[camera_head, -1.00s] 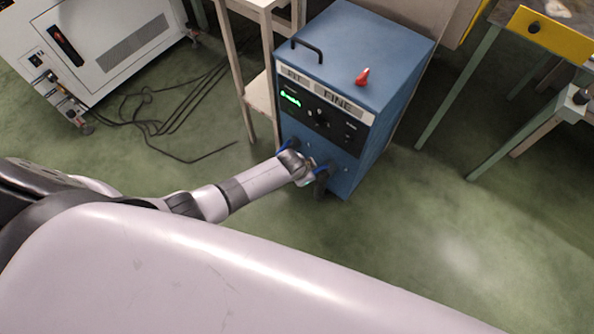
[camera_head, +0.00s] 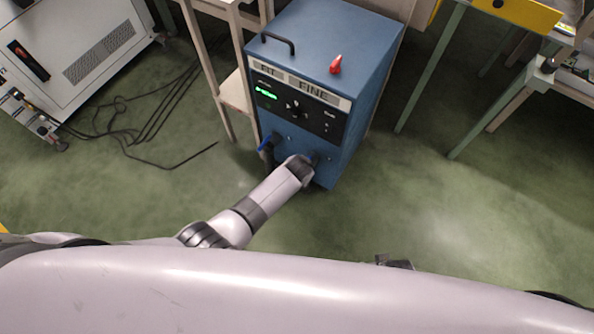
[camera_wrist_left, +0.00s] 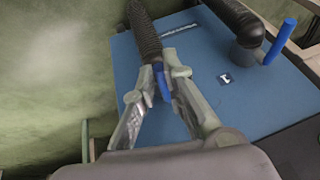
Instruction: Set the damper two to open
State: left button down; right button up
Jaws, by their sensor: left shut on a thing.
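The blue cabinet (camera_head: 345,140) has two black hose ports with blue levers low on its front. My left gripper (camera_wrist_left: 159,72) is shut on one blue lever (camera_wrist_left: 163,86), beside a ribbed black hose (camera_wrist_left: 146,32). In the head view this is the right-hand port, where my wrist hides most of the gripper and lever. The other blue lever (camera_wrist_left: 280,42) stands free beside its black hose elbow (camera_wrist_left: 243,50), and a small label reading 1 (camera_wrist_left: 225,78) is near it. That free lever also shows in the head view (camera_head: 265,144). My right gripper is not in view.
A green display (camera_head: 266,94), knobs and a red object (camera_head: 336,64) are on the cabinet. A pale stand (camera_head: 234,95) is close on its left. Cables (camera_head: 150,130) lie on the floor at left. Open green floor lies to the right.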

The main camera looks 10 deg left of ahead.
pick_arm(q)
jog(key=c, duration=1.9)
grip_release()
jog(key=shift+v, duration=6)
jog(key=shift+d, duration=0.1)
jog(key=s+a+f+n+g, duration=0.1)
jog(key=s+a+f, duration=0.7)
jog(key=s, duration=0.2)
jog(key=s+a+f+n+g, duration=0.2)
jog(key=s+a+f, duration=0.55)
jog(key=s, duration=0.35)
jog(key=shift+g, duration=0.5)
jog(key=s+a+p, duration=0.1)
jog(key=s+p, duration=0.4)
jog(key=s+a+p, duration=0.1)
jog(key=s+p, duration=0.4)
jog(key=s+a+r+p, duration=0.1)
jog(key=s+p, duration=0.4)
jog(key=s, duration=0.1)
jog(key=shift+a, duration=0.2)
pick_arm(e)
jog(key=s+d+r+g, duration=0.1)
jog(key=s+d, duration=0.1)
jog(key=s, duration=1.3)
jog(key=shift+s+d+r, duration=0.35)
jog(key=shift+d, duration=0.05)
